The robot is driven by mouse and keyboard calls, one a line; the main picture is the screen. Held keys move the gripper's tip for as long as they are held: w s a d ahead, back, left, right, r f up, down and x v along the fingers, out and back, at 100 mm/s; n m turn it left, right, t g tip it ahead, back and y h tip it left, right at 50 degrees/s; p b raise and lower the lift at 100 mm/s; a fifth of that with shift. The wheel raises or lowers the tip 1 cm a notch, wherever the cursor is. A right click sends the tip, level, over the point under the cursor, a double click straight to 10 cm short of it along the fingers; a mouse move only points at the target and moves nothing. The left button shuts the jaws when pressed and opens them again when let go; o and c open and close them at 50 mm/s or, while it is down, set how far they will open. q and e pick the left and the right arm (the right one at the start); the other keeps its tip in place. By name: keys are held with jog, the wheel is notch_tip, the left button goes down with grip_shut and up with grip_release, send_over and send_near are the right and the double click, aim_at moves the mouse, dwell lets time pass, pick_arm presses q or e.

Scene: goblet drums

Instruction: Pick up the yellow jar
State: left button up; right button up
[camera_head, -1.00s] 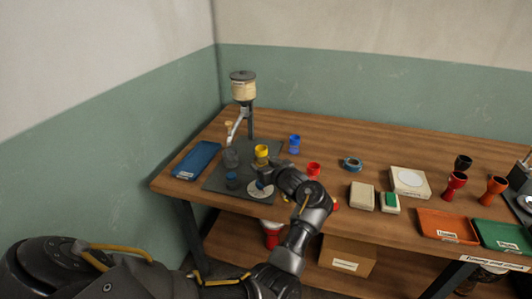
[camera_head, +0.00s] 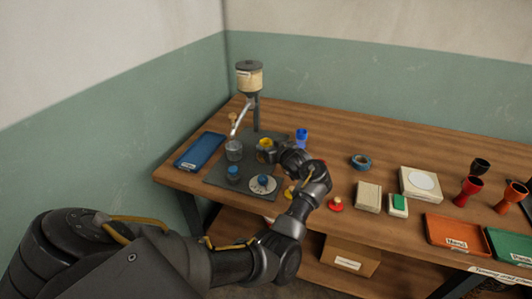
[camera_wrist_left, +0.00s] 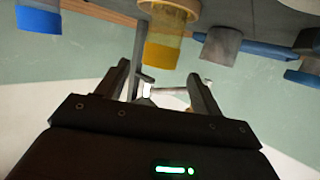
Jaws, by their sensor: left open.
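The yellow jar (camera_head: 265,142) stands on the dark mat (camera_head: 222,184) in front of the hopper. In the head view its lower part is hidden by my left gripper (camera_head: 268,154), which is at its near side. In the left wrist view the yellow jar (camera_wrist_left: 163,48) appears upside down, with its end at the opening between the two fingertips of my left gripper (camera_wrist_left: 159,72). The fingers are apart, with visible gaps beside the jar. My right gripper is not in view.
A blue goblet (camera_head: 302,136) stands right of the jar. A grey translucent jar (camera_head: 234,150) and a blue piece (camera_head: 233,172) are left of it. The hopper stand (camera_head: 249,78) rises behind. A white disc (camera_head: 262,190) with a blue knob lies in front. A blue tray (camera_head: 200,151) is at left.

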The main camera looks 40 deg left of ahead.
aim_at(264, 141)
pick_arm(q)
jog(key=x, duration=0.5)
jog(key=shift+f+p, duration=0.1)
jog(key=shift+p, duration=0.2)
jog(key=shift+c, duration=0.5)
jog(key=c, duration=1.1)
